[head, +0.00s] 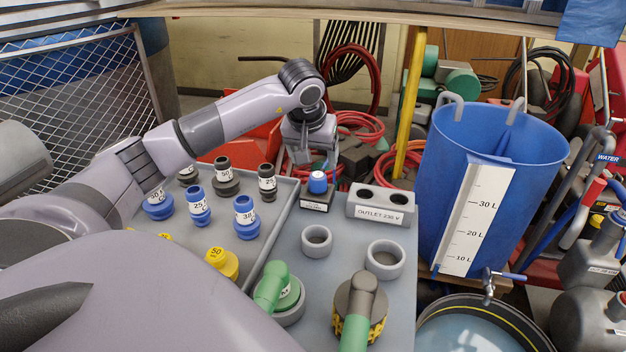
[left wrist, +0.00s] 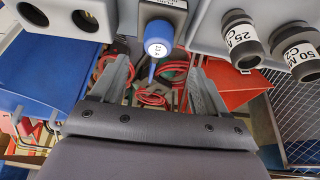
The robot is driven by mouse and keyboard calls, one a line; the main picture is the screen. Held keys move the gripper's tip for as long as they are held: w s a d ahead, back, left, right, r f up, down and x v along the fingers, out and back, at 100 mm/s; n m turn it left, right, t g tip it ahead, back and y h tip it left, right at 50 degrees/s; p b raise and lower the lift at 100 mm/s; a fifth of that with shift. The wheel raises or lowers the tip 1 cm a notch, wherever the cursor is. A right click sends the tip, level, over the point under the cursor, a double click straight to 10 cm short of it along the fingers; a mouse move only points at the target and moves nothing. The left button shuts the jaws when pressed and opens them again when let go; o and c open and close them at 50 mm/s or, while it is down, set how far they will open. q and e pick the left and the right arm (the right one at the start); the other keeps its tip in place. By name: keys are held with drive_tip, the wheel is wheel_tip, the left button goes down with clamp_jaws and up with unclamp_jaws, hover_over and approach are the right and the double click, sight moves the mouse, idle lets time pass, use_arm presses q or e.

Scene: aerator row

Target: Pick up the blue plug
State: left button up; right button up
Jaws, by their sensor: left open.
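A blue plug (head: 317,182) with a pale top sits in a small dark holder with a white label, at the back of the grey bench. It also shows in the left wrist view (left wrist: 158,36), with a white label on its round end and a thin blue tip. My left gripper (head: 312,155) is open just behind and above it in the head view. In the left wrist view its fingers (left wrist: 158,88) are apart, with the plug beyond the fingertips and roughly centred between them. Nothing is seen held. My right gripper is not in view.
Blue fittings (head: 246,218), black fittings (head: 227,178) and a yellow fitting (head: 221,262) stand in the left tray. A grey outlet block (head: 381,205) is right of the plug. Green-handled fittings (head: 277,290) are nearer. A blue bucket (head: 447,150) stands at right.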

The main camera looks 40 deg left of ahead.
sight(318, 175)
use_arm(q)
drive_tip(key=x, duration=0.7)
drive_tip(key=shift+s+d+f, duration=0.15)
drive_tip(key=shift+s+d, duration=0.05)
drive_tip(key=shift+d, duration=0.15)
drive_tip(key=c, duration=1.2)
drive_tip(key=shift+o, duration=0.2)
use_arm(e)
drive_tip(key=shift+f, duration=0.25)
